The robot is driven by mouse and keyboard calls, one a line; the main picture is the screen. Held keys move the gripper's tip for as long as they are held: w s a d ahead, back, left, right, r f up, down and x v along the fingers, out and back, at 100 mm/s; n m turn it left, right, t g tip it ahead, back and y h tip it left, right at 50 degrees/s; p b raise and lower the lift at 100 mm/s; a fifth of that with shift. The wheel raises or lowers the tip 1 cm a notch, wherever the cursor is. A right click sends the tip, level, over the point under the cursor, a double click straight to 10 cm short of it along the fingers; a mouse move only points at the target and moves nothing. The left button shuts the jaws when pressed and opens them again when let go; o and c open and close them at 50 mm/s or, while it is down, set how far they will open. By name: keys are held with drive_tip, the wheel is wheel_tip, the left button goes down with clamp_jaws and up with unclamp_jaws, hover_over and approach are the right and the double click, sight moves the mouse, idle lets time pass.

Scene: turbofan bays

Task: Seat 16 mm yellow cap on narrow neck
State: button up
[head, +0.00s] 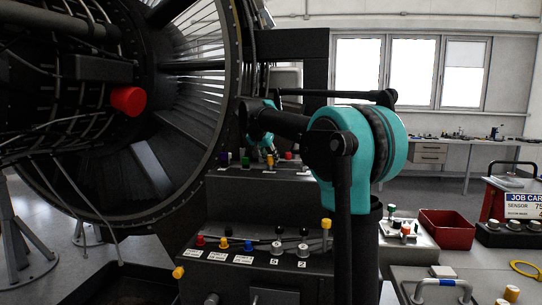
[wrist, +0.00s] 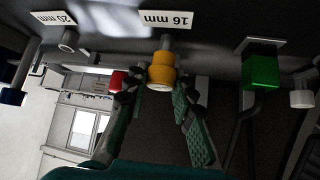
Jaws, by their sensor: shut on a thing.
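In the wrist view the yellow cap (wrist: 162,72) sits between the fingertips of my gripper (wrist: 160,88), which is shut on it. The cap is in line with a thin grey neck (wrist: 166,42) beside the "16 mm" label (wrist: 167,20). Cap and neck meet in the picture, but I cannot tell how far the cap is on. In the head view my gripper (head: 267,148) is small and partly hidden by my arm, at the upper step of the dark bench.
In the wrist view a green cap (wrist: 262,72) is to the right, a red cap (wrist: 117,80) to the left and a bare stub (wrist: 68,40) by the "20 mm" label (wrist: 52,18). The lower panel (head: 240,272) holds several coloured caps and black knobs. The engine (head: 150,170) stands close at left.

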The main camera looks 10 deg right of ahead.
drive_tip(key=shift+r, duration=0.1)
drive_tip(key=shift+r, duration=2.9)
